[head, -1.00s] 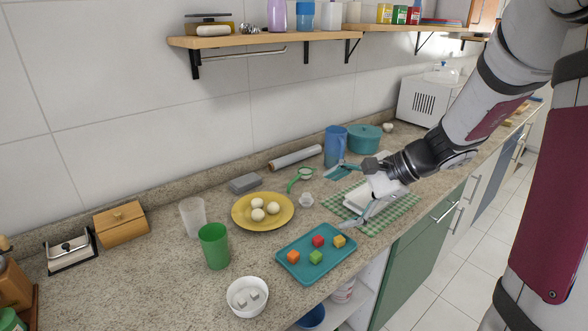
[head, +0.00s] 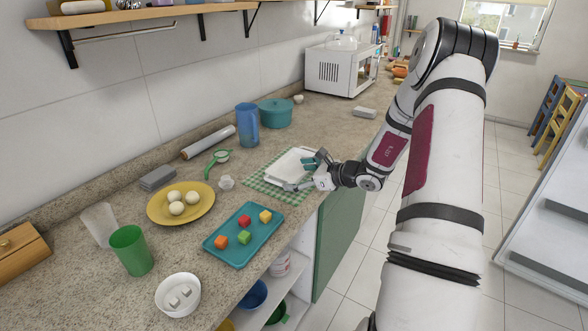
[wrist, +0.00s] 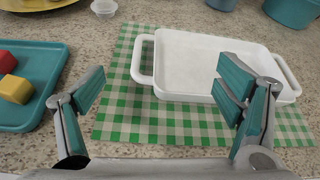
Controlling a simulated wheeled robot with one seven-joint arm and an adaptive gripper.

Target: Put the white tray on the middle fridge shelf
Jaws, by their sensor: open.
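The white tray (head: 285,163) lies flat on a green checked mat (head: 262,185) on the counter. In the wrist view the tray (wrist: 205,65) is empty, with a loop handle at each end. My gripper (head: 306,172) is open and empty at the tray's near side. In the wrist view its fingers (wrist: 160,85) are spread wide; the right finger overlaps the tray's near wall in the picture, and the left one is over the mat. Contact cannot be told. A pale unit with shelf-like ledges (head: 550,225), probably the fridge, is partly visible at the right; its middle shelf cannot be made out.
A teal tray (head: 235,250) with coloured cubes is left of the mat. A blue pitcher (head: 247,125) and teal pot (head: 275,113) stand behind. A yellow plate (head: 160,208) with white balls is farther left. The tiled floor (head: 365,265) right of the counter looks clear.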

